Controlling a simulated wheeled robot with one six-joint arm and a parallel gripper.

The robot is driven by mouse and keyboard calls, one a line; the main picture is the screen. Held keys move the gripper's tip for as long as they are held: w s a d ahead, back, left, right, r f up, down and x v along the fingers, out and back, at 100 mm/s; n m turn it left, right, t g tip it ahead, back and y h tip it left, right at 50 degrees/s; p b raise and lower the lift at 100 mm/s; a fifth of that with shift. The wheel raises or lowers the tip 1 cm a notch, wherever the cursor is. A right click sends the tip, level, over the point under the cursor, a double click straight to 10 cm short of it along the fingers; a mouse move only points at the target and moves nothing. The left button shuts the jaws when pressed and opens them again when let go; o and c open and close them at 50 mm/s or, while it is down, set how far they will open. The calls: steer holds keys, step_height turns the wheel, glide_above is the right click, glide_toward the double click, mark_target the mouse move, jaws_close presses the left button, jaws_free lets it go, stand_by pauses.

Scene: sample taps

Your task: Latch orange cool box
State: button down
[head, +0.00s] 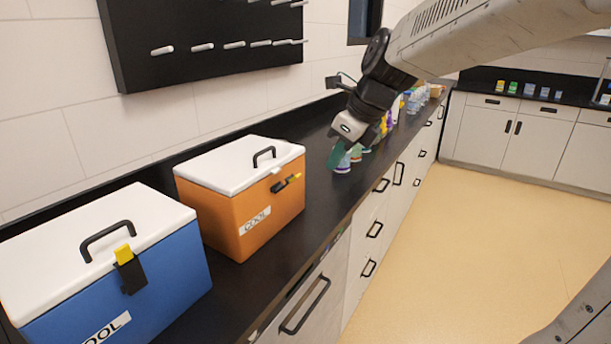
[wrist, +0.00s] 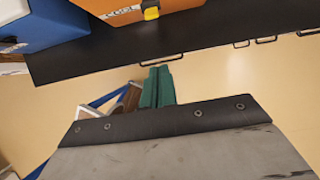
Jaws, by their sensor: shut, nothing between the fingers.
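The orange cool box (head: 225,215) stands on the dark counter with its white lid (head: 240,163) down. A black latch lever (head: 286,183) with a yellow tip sticks outward from its front and does not lie flat. In the wrist view, the orange box (wrist: 185,6) shows at the top edge with the yellow latch tip (wrist: 151,13). My gripper (head: 337,155) is right of the box, above the counter and apart from the latch. Its teal fingers are together and empty in the wrist view (wrist: 156,88).
Several bottles (head: 355,153) line the counter (head: 315,195) behind my gripper. A dark peg board (head: 210,45) hangs on the wall. The floor (head: 480,220) on the right is open.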

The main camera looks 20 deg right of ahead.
mark_target(287, 182)
stand_by(0.3)
steer(key=w+a+f, duration=0.4)
steer(key=w+f, duration=0.2)
steer(key=shift+a+f, duration=0.15)
stand_by(0.4)
stand_by(0.4)
